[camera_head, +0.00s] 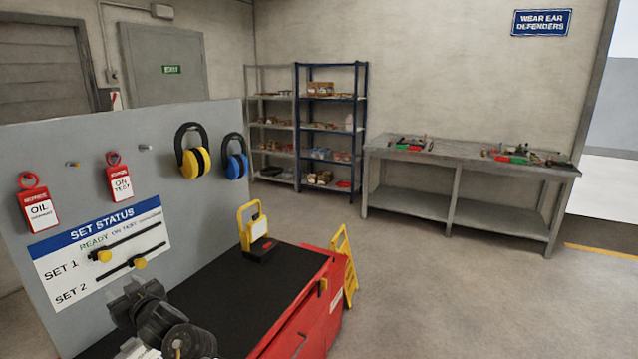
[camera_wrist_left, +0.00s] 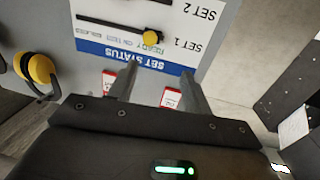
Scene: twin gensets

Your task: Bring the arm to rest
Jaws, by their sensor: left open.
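My left gripper (camera_head: 128,296) is low in the head view, in front of the SET STATUS board (camera_head: 75,285). In the left wrist view its two fingers (camera_wrist_left: 158,85) stand apart with nothing between them, and the board (camera_wrist_left: 120,52) appears upside down beyond them. The board has two slots with yellow knobs, an upper knob (camera_head: 103,255) and a lower knob (camera_head: 139,263). The gripper appears clear of the knobs. My right gripper is not in view.
Red tags OIL (camera_head: 40,210) and ON TEST (camera_head: 120,182), yellow ear defenders (camera_head: 196,162) and blue ones (camera_head: 236,165) hang on the grey panel. A black-topped red cabinet (camera_head: 320,305) carries a yellow-framed item (camera_head: 256,230). Shelves and a workbench (camera_head: 450,150) stand behind; open floor lies right.

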